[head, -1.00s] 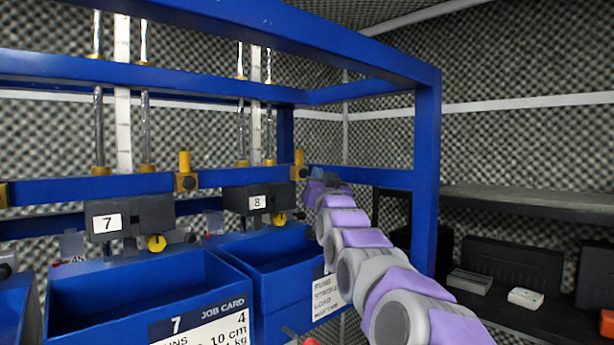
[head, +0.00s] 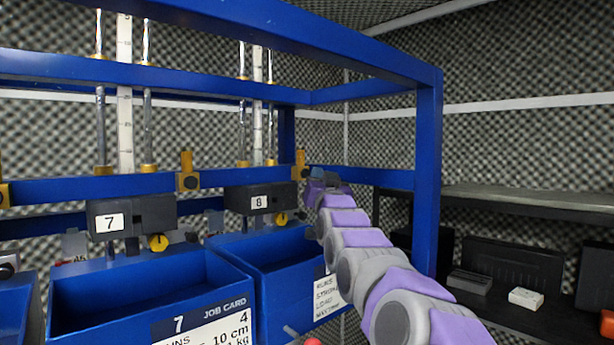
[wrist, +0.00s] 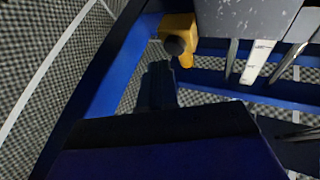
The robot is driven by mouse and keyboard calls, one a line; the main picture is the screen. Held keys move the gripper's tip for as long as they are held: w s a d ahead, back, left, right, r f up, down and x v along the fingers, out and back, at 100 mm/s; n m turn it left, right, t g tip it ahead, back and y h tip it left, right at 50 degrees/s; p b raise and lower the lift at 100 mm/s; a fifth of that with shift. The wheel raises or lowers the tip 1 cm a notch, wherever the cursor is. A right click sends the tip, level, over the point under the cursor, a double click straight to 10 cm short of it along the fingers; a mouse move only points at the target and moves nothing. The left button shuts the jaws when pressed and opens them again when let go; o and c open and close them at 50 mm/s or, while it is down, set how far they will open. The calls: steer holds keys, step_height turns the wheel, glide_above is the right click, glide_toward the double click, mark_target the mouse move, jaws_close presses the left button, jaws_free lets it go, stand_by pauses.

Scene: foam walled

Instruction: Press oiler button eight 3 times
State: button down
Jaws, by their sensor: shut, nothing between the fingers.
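The brass-yellow oiler (head: 299,166) sits on the blue rail to the right of the box labelled 8 (head: 258,202). In the wrist view the oiler (wrist: 179,27) shows at the top, with a dark round button (wrist: 175,45) on its face. My gripper (head: 318,175) is just right of the oiler in the head view. Its narrow dark tip (wrist: 158,72) points up toward the button in the wrist view, a little below and left of it. It is shut and empty. A gap shows between tip and button in the wrist view; the head view does not settle contact.
A similar oiler (head: 187,172) stands beside the box labelled 7 (head: 110,222). Blue bins (head: 150,285) hang below the boxes. A blue upright post (head: 427,170) stands right of my arm, and a dark shelf (head: 530,197) is further right.

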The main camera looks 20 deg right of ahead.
steer(key=shift+w+a, duration=0.15)
steer(key=shift+a, duration=0.05)
steer(key=shift+w+a, duration=0.1)
steer(key=shift+w, duration=0.1)
steer(key=shift+s+r, duration=0.1)
stand_by(0.3)
steer(key=shift+w+a, duration=0.15)
steer(key=shift+w, duration=0.3)
stand_by(0.7)
steer(key=shift+s+d, duration=0.35)
steer(key=shift+s, duration=0.45)
steer(key=s, duration=0.1)
steer(key=s+d+b, duration=0.1)
steer(key=s, duration=0.2)
steer(key=shift+s+d, duration=0.4)
